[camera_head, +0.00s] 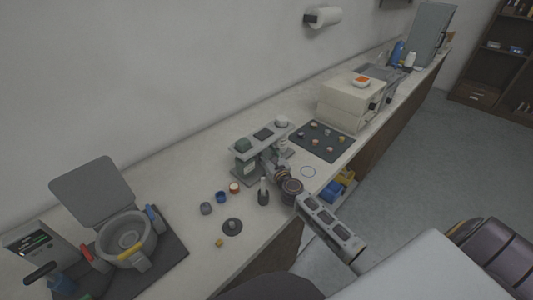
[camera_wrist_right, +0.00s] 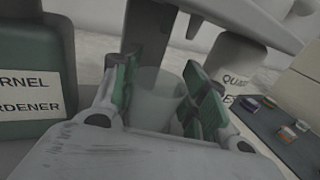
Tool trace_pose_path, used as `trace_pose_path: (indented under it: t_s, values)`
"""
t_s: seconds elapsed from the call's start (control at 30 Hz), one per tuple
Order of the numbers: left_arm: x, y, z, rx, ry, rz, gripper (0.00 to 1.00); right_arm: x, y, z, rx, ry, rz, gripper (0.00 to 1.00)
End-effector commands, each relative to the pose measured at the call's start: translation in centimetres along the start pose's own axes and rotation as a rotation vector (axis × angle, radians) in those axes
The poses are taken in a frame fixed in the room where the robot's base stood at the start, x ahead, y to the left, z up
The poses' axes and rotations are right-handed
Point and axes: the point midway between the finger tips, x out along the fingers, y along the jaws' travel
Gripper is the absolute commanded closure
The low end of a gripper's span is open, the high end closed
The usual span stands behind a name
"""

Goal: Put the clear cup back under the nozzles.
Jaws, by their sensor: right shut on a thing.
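My right gripper (camera_wrist_right: 160,85) is shut on the clear cup (camera_wrist_right: 158,97), which sits upright between its green-padded fingers in the right wrist view. In the head view the right gripper (camera_head: 272,170) is at the front of the dispenser stand (camera_head: 262,134); the cup cannot be made out there. A green container labelled as hardener (camera_wrist_right: 30,75) is left of the cup in the wrist view, and a grey labelled bottle (camera_wrist_right: 236,65) is behind it to the right. The nozzle tips are not clear. My left gripper is not in view.
A dark mat (camera_head: 341,147) with several small pieces lies beyond. Small round pieces and a dark post (camera_head: 263,192) stand to the left. The press bowl (camera_head: 124,236) is far left. Yellow and blue bins (camera_head: 338,188) sit below the bench edge.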

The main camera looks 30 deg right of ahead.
Motion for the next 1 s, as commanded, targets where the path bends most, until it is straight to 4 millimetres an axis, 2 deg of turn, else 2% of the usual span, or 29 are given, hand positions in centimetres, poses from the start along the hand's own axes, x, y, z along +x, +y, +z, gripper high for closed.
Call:
trace_pose_path:
  t_s: [0.03, 0.17, 0.2, 0.73, 1.0]
  values:
    - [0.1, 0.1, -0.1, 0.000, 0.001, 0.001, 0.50, 0.0, 0.0, -0.1, 0.000, 0.000, 0.000, 0.53]
    - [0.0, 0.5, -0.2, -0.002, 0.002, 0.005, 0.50, 0.0, 0.0, 0.0, 0.000, 0.000, 0.000, 0.36]
    - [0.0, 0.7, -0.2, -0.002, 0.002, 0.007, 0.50, 0.0, 0.0, 0.0, 0.000, 0.000, 0.000, 0.35]
    - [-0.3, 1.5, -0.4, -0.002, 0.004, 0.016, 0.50, -0.1, 0.0, 0.4, 0.000, 0.000, 0.000, 0.35]
    - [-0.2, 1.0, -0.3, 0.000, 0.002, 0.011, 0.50, -1.8, 0.0, 0.2, 0.000, 0.000, 0.000, 0.35]
